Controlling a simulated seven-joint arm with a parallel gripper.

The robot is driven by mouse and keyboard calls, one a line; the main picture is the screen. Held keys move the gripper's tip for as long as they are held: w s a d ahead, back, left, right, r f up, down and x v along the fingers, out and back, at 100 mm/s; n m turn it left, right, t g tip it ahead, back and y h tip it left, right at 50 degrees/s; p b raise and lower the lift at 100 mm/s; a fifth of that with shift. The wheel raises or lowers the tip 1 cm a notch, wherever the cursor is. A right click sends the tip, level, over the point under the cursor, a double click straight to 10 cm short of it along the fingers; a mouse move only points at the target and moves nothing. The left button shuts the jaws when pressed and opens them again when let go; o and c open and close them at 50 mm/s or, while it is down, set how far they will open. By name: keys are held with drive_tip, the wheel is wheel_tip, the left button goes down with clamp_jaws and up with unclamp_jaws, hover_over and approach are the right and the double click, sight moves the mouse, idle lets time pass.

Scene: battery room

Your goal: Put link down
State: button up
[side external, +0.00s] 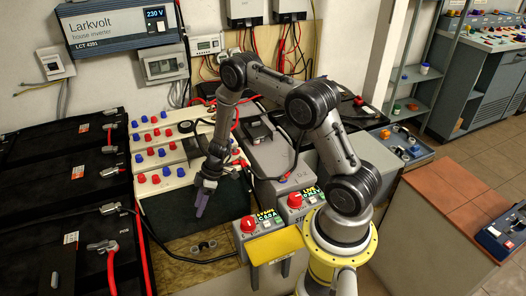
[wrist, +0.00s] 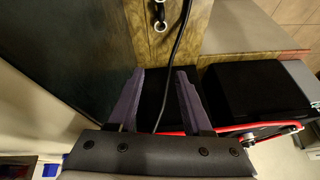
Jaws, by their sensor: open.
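In the wrist view part of the link (wrist: 160,16) shows at the top edge, on the wood, and the rest is cut off. My gripper (side external: 202,205) points down over the dark panel behind the board, apart from the link. In the wrist view its two purple fingers (wrist: 160,74) stand apart with nothing gripped between them; a black cable passes in the gap.
Battery blocks with red and blue terminals (side external: 155,178) stand behind my gripper. Black batteries with clamps (side external: 75,205) fill the left. Red-and-grey button boxes (side external: 258,225) stand right of the board. A black cable (side external: 165,251) crosses the board near the link.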

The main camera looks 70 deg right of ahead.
drive_tip(key=a+r, duration=0.2)
drive_tip(key=r, duration=0.7)
drive_tip(key=a+r, duration=0.3)
drive_tip(key=r, duration=0.6)
drive_tip(key=s+a+r+m, duration=0.1)
drive_tip(key=s+a+r, duration=0.15)
drive_tip(key=r, duration=0.35)
drive_tip(key=s+a+r+m, duration=0.1)
drive_tip(key=s+r, duration=0.3)
drive_tip(key=r, duration=0.2)
drive_tip(key=s+r+m+t+h, duration=0.1)
drive_tip(key=s+r, duration=0.3)
drive_tip(key=s, duration=0.6)
drive_tip(key=s+r+m+t+h, duration=0.1)
drive_tip(key=s+r+m+h, duration=0.2)
drive_tip(key=s, duration=0.7)
drive_tip(key=shift+s+d+r+m, duration=0.2)
drive_tip(key=shift+d+r+m, duration=0.25)
drive_tip(key=shift+r, duration=0.4)
drive_tip(key=shift+s+d, duration=0.2)
drive_tip(key=shift+s, duration=0.15)
drive_tip(key=shift+c, duration=0.9)
drive_tip(key=shift+s+m, duration=0.15)
drive_tip(key=shift+m, duration=0.1)
drive_tip(key=shift+c, duration=1.3)
